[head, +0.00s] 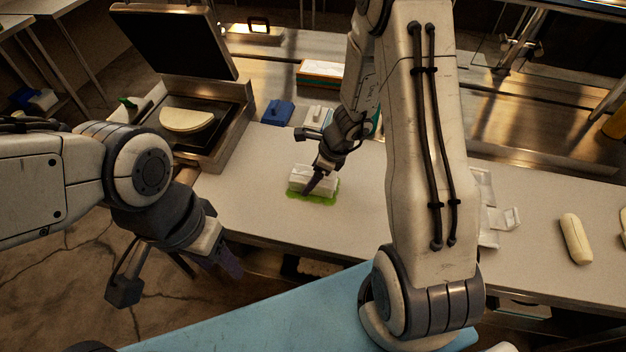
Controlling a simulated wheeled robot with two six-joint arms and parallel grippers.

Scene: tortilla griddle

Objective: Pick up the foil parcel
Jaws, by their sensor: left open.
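No clearly metallic foil parcel stands out. A pale, rounded oblong roll (576,239) lies on the counter at the right and may be the parcel; its wrapping cannot be made out. My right gripper (312,184) points down at a white block (300,172) lying on a green, ragged-edged layer (326,197) mid-counter. Its fingers overlap the block in the picture; I cannot tell whether they grip it. My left gripper (229,262) is open and appears empty, hanging low at the counter's front left edge, away from the roll.
An open griddle (205,150) with a folded tortilla (187,120) stands at the back left. A blue box (277,112) sits beside it. White crumpled sheets (490,210) lie right of my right arm. Counter (250,205) around the white block is clear.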

